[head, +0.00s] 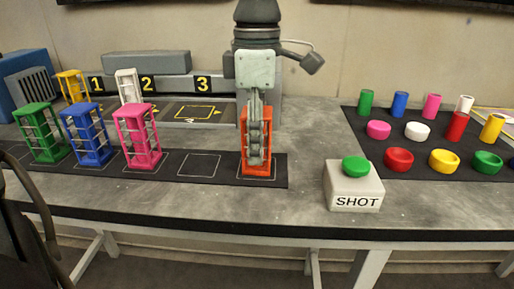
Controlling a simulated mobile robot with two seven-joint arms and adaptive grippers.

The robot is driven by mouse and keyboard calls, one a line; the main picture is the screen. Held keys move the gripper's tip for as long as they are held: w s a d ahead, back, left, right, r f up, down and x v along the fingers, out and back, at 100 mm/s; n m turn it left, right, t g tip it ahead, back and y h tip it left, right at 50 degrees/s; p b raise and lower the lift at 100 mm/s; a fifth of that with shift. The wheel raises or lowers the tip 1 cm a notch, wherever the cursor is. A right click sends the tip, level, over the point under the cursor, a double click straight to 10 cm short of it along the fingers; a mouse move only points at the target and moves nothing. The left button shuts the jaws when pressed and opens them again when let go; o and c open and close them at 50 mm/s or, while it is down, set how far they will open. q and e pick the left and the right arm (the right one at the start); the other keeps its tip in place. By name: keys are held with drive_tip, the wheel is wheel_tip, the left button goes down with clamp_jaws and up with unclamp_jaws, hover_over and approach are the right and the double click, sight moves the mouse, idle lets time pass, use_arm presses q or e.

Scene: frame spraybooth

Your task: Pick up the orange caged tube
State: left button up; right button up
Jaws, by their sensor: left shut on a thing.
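The orange caged tube (246,165) stands upright on the dark mat strip, at its right end. My left gripper (257,150) reaches down over it from above, fingers shut on it. The gripper hides part of the cage's front and middle. The cage's base appears to rest on the mat. My right gripper is not in view.
Pink (138,138), blue (88,136) and green (41,134) caged tubes stand to the left, beside an empty marked square (199,165). Yellow (71,85) and white (127,87) ones stand behind. A SHOT button box (353,190) and several coloured caps are right.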

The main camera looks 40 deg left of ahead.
use_arm(q)
drive_tip(key=shift+c, duration=1)
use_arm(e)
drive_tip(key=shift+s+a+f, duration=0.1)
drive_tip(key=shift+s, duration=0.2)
